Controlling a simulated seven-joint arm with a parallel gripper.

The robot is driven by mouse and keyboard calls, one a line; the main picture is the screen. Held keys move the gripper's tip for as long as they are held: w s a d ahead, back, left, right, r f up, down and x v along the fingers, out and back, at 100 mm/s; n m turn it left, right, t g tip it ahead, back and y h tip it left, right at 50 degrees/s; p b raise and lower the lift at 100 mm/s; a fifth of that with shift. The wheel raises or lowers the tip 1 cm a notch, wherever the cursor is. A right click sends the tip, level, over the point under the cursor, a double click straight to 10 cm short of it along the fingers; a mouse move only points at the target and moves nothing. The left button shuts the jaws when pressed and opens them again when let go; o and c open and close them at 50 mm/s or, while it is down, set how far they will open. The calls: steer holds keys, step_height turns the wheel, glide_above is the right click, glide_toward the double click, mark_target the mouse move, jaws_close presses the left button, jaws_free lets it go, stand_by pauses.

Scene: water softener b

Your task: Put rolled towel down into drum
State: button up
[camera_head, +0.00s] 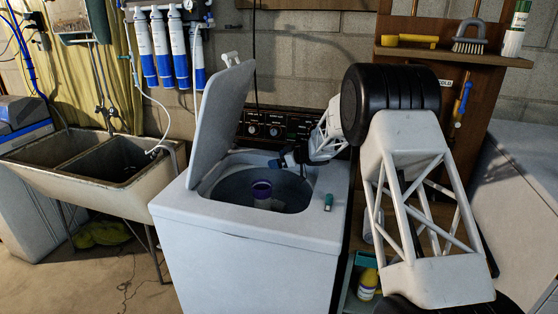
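The white top-loading washer (244,256) stands in the middle with its lid (219,120) raised. Its drum (232,186) shows through the open top, with a purple-capped agitator (261,189) in its centre. A small teal, roll-like thing (328,202) stands on the washer's top at the right front of the opening; it may be the rolled towel, but it is too small to be sure. My gripper (284,160), small and dark, is above the back right of the opening, apart from the teal thing. I cannot make out its fingers or anything between them.
The raised lid bounds the opening on the left. The control panel (283,128) stands behind it. A double sink (115,165) is at the left. A shelf (455,56) with brushes is at the upper right. A yellow bottle (367,284) stands low beside the washer.

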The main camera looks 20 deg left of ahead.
steer(key=s+d+r, duration=0.2)
steer(key=s+d, duration=0.1)
steer(key=s, duration=0.4)
steer(key=s+d+r, duration=0.3)
steer(key=s+d, duration=0.1)
steer(key=s, duration=0.3)
steer(key=shift+s, duration=0.25)
stand_by(0.7)
stand_by(0.3)
